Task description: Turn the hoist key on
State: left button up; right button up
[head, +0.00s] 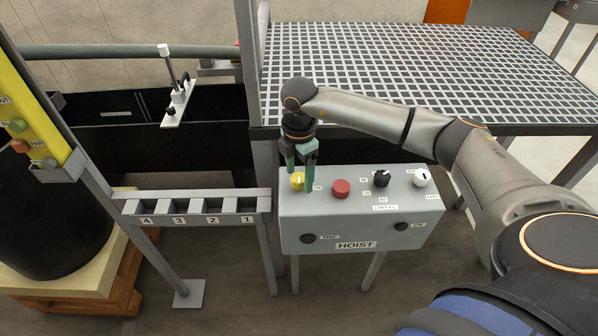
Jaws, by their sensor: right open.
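The grey control box labelled HOIST (318,216) stands on legs at the lower middle. On its sloped top, from left to right, are a yellow round control with a pale bar (297,182), a red button (341,188), a black knob (380,179) and a white knob (421,178). My right gripper (300,176) points down with green fingers apart over the yellow control. One finger is behind it and one is in front, partly hiding it. I cannot tell whether they touch it. My left gripper is out of view.
Two dark buttons (308,238) sit on the box's front face. A rack numbered 1 to 4 (196,208) stands at its left. A metal grating (430,65) lies behind, and a grey post (251,60) rises close to my right gripper.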

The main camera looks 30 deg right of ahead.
grip_shut()
dwell(0.7)
